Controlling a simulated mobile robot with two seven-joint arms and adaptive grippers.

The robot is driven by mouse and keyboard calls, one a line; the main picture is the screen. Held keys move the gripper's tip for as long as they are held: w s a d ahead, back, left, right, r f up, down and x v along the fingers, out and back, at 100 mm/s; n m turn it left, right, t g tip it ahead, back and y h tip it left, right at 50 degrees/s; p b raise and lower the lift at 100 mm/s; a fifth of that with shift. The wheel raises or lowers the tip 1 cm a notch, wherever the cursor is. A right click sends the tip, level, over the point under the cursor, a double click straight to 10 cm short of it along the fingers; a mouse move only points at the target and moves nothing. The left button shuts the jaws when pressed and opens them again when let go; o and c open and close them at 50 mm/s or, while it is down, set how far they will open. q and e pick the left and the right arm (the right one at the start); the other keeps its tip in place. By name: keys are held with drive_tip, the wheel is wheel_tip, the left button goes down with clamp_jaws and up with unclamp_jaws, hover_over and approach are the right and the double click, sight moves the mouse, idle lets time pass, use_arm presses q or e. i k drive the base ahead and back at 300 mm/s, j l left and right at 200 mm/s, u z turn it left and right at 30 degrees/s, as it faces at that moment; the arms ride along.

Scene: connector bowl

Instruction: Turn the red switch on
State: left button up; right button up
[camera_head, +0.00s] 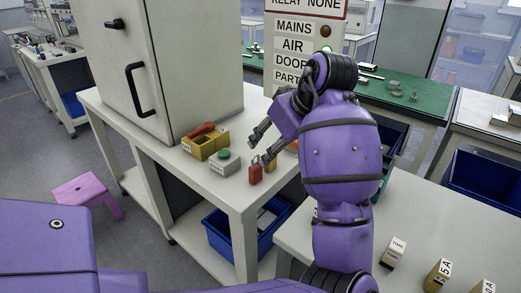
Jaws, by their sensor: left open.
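A yellow box (205,146) with a red handle-like part (201,131) on its top stands on the white table, in front of the grey cabinet; this looks like the red switch, but its setting is too small to tell. My right gripper is not in view.
A grey box with a green button (225,155) sits between the yellow box and the padlock-like object. A grey cabinet (165,65) stands behind. An orange object (293,146) is partly hidden by my arm. A sign panel (298,40) reads MAINS and AIR, with a lit green lamp.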

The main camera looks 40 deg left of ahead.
sight(207, 126)
drive_tip(key=u, duration=1.4)
